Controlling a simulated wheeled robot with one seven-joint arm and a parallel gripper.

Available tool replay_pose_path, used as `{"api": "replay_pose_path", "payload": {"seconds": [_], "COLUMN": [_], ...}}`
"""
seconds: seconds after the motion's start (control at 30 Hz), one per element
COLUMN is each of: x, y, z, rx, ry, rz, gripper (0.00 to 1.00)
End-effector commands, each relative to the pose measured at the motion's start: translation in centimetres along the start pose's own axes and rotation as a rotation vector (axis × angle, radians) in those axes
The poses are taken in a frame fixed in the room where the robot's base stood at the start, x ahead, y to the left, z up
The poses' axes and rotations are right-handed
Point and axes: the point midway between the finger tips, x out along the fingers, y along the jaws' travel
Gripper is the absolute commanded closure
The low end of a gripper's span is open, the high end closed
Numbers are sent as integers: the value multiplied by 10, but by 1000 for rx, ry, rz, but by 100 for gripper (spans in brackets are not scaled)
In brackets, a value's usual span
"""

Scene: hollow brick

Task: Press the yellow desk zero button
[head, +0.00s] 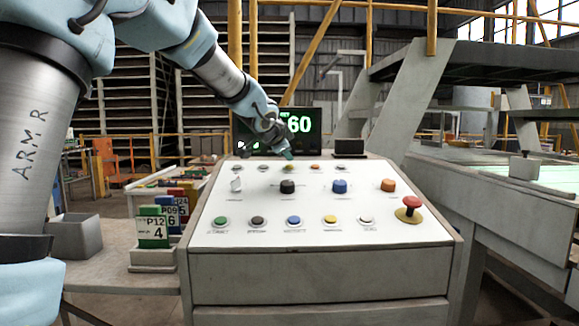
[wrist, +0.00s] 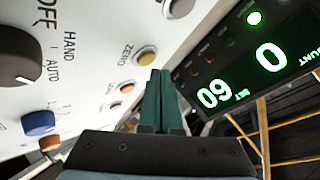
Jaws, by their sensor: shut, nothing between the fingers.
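The yellow zero button (wrist: 147,56) sits on the white desk panel beside the printed word ZERO in the wrist view. In the head view it is a small yellow button (head: 289,168) in the far row, partly under my fingertips. My gripper (head: 288,155) points down at the far row, and its green fingers are shut and empty. In the wrist view the closed fingertips (wrist: 160,72) are right beside the button. I cannot tell whether they touch it.
Another yellow button (head: 330,219) is in the near row. A black knob (head: 287,187), a blue knob (head: 340,186), an orange knob (head: 388,185) and a red mushroom button (head: 408,210) stand up from the panel. A display (head: 300,125) rises behind the desk.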

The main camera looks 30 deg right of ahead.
Motion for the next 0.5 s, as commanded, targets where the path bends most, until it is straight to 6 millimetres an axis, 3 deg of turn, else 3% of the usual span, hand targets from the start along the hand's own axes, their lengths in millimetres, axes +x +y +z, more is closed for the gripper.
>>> {"api": "replay_pose_path", "payload": {"seconds": [0.5], "x": [-27], "y": [-21], "z": [-20], "rx": [-1], "ry": [0], "rz": [0], "gripper": [100]}}
